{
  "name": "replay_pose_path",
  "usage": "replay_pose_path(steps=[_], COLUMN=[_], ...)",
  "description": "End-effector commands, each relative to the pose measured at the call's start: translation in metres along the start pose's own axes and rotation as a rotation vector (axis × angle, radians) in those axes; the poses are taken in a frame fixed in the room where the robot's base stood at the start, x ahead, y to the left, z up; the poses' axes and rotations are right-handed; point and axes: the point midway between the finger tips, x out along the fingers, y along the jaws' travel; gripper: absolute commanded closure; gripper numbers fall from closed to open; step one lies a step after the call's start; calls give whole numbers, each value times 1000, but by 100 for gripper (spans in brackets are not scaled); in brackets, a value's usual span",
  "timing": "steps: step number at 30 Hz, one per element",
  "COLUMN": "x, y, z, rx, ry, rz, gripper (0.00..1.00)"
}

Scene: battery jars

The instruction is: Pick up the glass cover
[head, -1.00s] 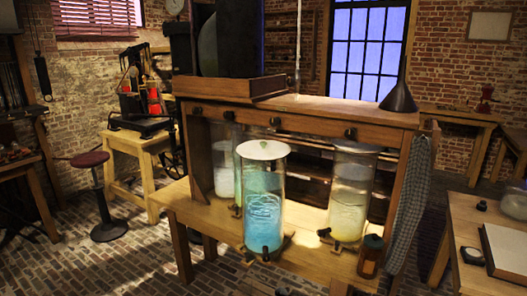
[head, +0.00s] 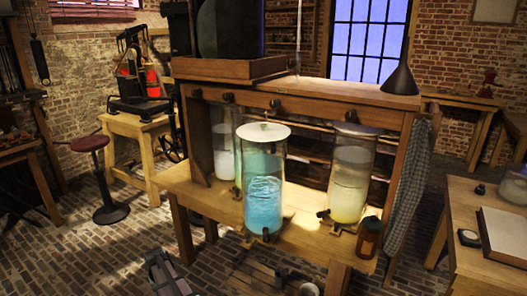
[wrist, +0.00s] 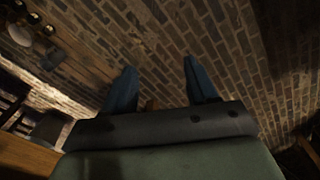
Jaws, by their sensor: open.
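A pale round cover (head: 263,132) with a small knob lies flat on top of the front glass jar (head: 263,190), which holds blue liquid. A second cover (head: 357,129), darker and clear-looking, sits on the right jar (head: 349,180) with yellowish contents. A third jar (head: 223,150) stands behind at left, its top partly hidden. My gripper shows in the wrist view (wrist: 161,78), its two blue fingers apart with nothing between them. It points at brick paving, away from the jars. A grey part at the bottom of the head view may be my arm.
The jars stand on a wooden bench (head: 308,232) under a raised shelf (head: 330,89) holding a dark funnel (head: 399,92). A brown bottle (head: 369,238) stands at the bench's right front corner. A stool (head: 108,185) stands left; another table (head: 480,215) is at right.

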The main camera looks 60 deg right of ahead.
Motion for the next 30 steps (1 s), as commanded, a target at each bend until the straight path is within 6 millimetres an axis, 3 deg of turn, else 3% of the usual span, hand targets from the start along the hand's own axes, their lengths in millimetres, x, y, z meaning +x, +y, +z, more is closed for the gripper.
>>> replay_pose_path(steps=[1, 3, 11, 15, 24, 30], x=[-15, -36, -123, -177, -305, -400], y=[13, 31, 105, 150, 258, 332], z=[-26, -51, -135, -173, -232, -252], rx=[24, 54, 164, 224, 349, 431], ry=[29, 64, 193, 263, 412, 507], rz=[1, 4, 17, 28, 63, 92], gripper=[43, 43, 43, 43, 43, 43])
